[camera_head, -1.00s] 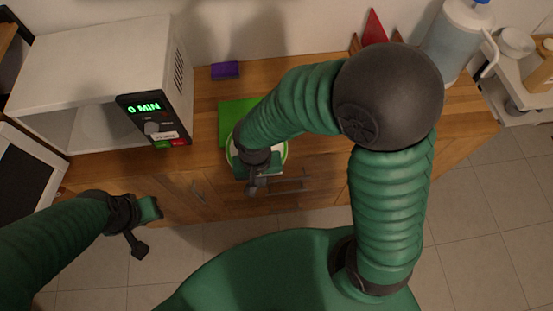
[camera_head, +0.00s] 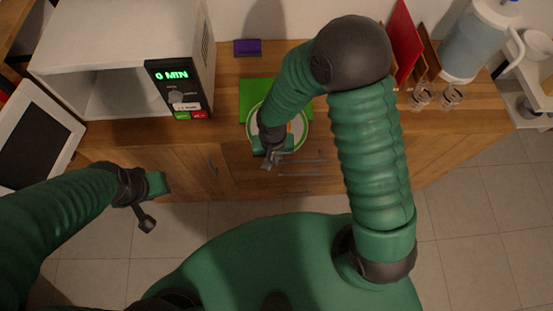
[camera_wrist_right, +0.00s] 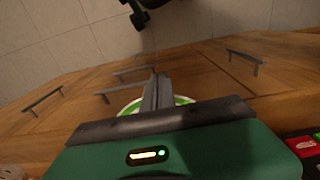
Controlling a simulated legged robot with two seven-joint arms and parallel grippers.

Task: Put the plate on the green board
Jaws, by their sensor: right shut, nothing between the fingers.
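The plate (camera_head: 297,126) is white with a green rim. It lies across the front part of the green board (camera_head: 258,90) on the wooden counter, and its near side seems to reach past the counter's front edge. My right gripper (camera_head: 270,161) is shut and empty, in front of the plate's near left side, and hides part of it. In the right wrist view the shut fingers (camera_wrist_right: 157,92) cover the middle of the plate, whose rim (camera_wrist_right: 183,100) shows beside them. Touch cannot be told. My left gripper (camera_head: 151,205) is open and empty, off to the left over the floor.
A microwave (camera_head: 180,88) stands left of the board. A purple sponge (camera_head: 247,47) lies behind it. A red board (camera_head: 403,42), glasses (camera_head: 421,96) and a water jug (camera_head: 474,42) stand at the right. Drawer handles (camera_head: 302,162) line the cabinet front.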

